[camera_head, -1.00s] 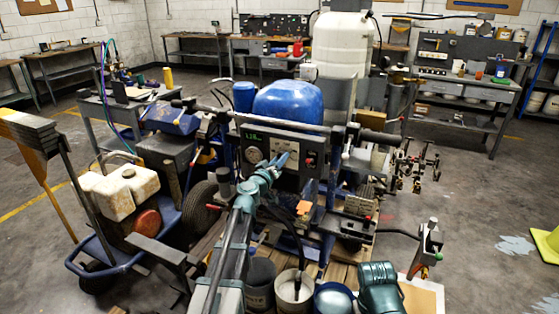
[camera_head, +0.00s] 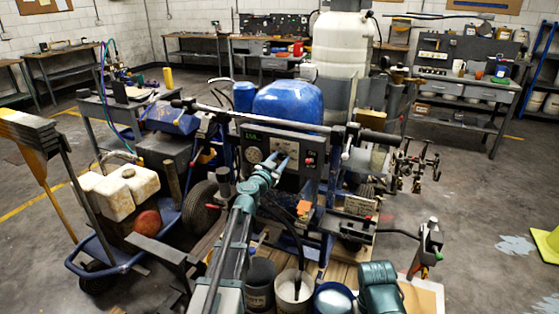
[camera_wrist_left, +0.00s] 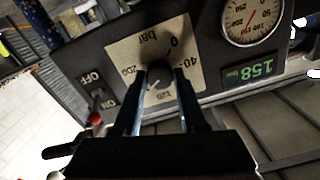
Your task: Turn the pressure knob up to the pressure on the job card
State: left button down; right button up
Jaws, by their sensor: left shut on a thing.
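The pressure knob (camera_wrist_left: 160,75) is a dark round knob on a pale dial plate (camera_wrist_left: 125,55) marked in bar. My left gripper (camera_wrist_left: 160,92) is shut on it, one finger on each side; in the head view the gripper (camera_head: 281,160) reaches the machine's control panel (camera_head: 309,176). The green display (camera_wrist_left: 250,70) beside the knob reads 158. A round gauge (camera_wrist_left: 252,18) with a red needle sits above the display. The fingers hide part of the dial. I cannot make out a job card's pressure. My right gripper is out of view.
An OFF/ON switch (camera_wrist_left: 95,90) with a red part sits left of the dial. A blue tank (camera_head: 288,102) is behind the panel. Buckets (camera_head: 294,288) stand below my left arm. Open floor (camera_head: 480,205) lies to the right.

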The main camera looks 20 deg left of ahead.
pick_arm(q)
jog(key=shift+s+m, duration=0.1)
jog(key=shift+m, duration=0.6)
jog(key=shift+c, duration=2.2)
grip_release()
jog(key=s, duration=1.3)
jog(key=shift+s+a, duration=0.35)
jog(key=shift+a, duration=0.05)
